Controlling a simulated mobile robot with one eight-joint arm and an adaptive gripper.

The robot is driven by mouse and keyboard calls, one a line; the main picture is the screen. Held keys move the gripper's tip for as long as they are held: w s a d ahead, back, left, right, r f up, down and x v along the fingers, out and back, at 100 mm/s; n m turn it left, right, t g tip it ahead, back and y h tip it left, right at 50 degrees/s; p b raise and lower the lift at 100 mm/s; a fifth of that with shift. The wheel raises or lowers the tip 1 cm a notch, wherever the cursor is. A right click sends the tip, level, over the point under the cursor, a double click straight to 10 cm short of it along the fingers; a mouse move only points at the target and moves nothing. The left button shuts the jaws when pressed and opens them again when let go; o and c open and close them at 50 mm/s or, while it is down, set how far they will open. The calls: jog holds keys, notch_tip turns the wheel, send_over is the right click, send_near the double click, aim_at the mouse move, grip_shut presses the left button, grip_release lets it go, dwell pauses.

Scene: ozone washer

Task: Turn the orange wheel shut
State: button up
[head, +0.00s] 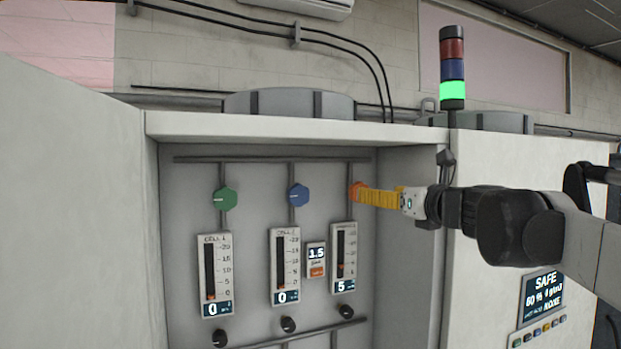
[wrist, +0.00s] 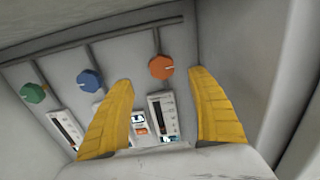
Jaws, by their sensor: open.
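The orange wheel (head: 355,190) sits on the rightmost pipe above a gauge that reads 5. In the head view my gripper (head: 366,195) reaches in from the right and its yellow fingers overlap part of the wheel. In the wrist view the orange wheel (wrist: 161,67) lies ahead, between and beyond the two spread fingertips of my gripper (wrist: 162,78). A light mark shows on the wheel's right side there. My gripper is open with nothing between its fingers. I cannot tell whether a finger touches the wheel.
A blue wheel (head: 298,195) and a green wheel (head: 224,198) sit to the left; the gauges below them read 0. Black knobs (head: 346,312) sit under the gauges. The recess's right wall (head: 410,262) is close to my gripper. A signal tower (head: 453,90) glows green.

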jog(key=p+x, duration=0.2)
jog(key=x, duration=0.7)
jog(key=shift+w+f, duration=0.1)
jog(key=shift+w, duration=0.25)
jog(key=c, duration=1.1)
